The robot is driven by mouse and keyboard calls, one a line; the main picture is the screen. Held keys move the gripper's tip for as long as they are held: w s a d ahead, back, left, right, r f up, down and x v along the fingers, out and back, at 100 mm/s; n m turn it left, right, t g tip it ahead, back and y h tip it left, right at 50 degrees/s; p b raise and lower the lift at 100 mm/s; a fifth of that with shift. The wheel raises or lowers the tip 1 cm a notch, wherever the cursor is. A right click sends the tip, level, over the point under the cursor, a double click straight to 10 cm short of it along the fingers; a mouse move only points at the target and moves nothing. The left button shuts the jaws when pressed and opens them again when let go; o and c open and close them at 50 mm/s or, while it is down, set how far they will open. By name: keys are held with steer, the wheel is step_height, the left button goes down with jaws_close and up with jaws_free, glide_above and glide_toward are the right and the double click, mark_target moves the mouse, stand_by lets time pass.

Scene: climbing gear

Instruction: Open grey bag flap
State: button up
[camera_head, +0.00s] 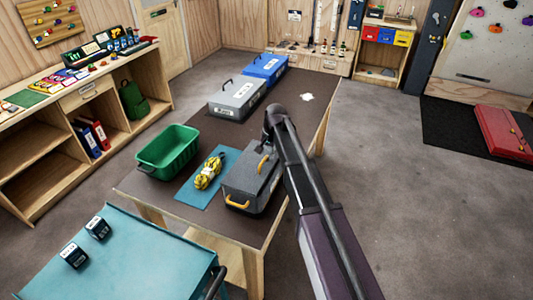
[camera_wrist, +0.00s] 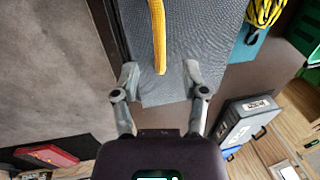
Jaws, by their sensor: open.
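The grey bag (camera_head: 243,188) sits at the near right part of the dark table, its flap lying flat over the top. A yellow strap (camera_head: 262,164) stands on the flap, and a yellow handle (camera_head: 238,204) is on the near side. In the wrist view the bag's grey surface (camera_wrist: 200,35) fills the upper middle. The strap (camera_wrist: 158,35) reaches down between the fingertips of my gripper (camera_wrist: 160,75), which is open with a finger on each side. I cannot tell whether either finger touches it. My arm hides the bag's right side in the head view.
A yellow rope coil (camera_head: 208,171) lies on a blue mat (camera_head: 195,193) left of the bag. A green bin (camera_head: 168,150) stands further left. A grey case (camera_head: 236,98) and a blue case (camera_head: 265,68) stand behind.

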mark_target(264, 159)
steer(key=shift+w+a+f+b, duration=0.1)
steer(key=shift+a+f+b, duration=0.1)
steer(key=shift+f+b, duration=0.85)
steer(key=shift+w+a+f+b, duration=0.1)
steer(key=shift+a+f+b, duration=0.1)
steer(key=shift+f+b, duration=0.8)
steer(key=shift+f, duration=0.15)
steer(key=shift+s, duration=0.1)
jaws_close()
